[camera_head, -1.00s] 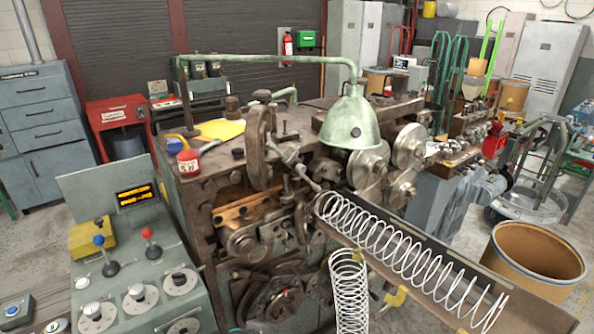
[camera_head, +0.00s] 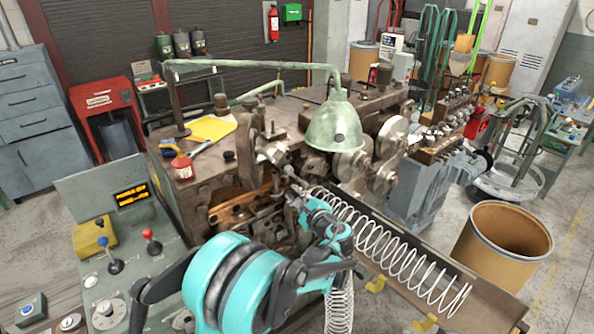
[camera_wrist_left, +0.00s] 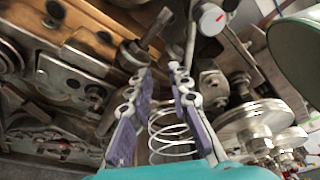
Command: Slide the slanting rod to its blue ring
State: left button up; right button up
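A slanting metal rod (camera_head: 291,173) shows on the coiler's front, just beyond my left gripper (camera_head: 296,194) in the head view. I cannot make out a blue ring. My right gripper is not in view.
A white wire spring (camera_head: 385,247) lies in a sloping trough (camera_head: 486,298) to the right. A green lamp (camera_head: 334,125) hangs above the work area. A control desk (camera_head: 88,190) is at left, and a brown drum (camera_head: 487,250) at right.

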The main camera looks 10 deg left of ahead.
aim_at(298, 179)
pick_arm(q)
jog(key=w+m, duration=0.1)
jog(key=w, duration=0.2)
jog(key=w+a+m+t, duration=0.1)
jog(key=w, duration=0.2)
jog(key=w+t+y, duration=0.1)
jog(key=w, duration=0.2)
jog(key=shift+a+f+m+p, duration=0.2)
jog(key=shift+a+m+p, duration=0.15)
jog(key=shift+m, duration=0.05)
jog(key=shift+c, duration=0.3)
grip_shut()
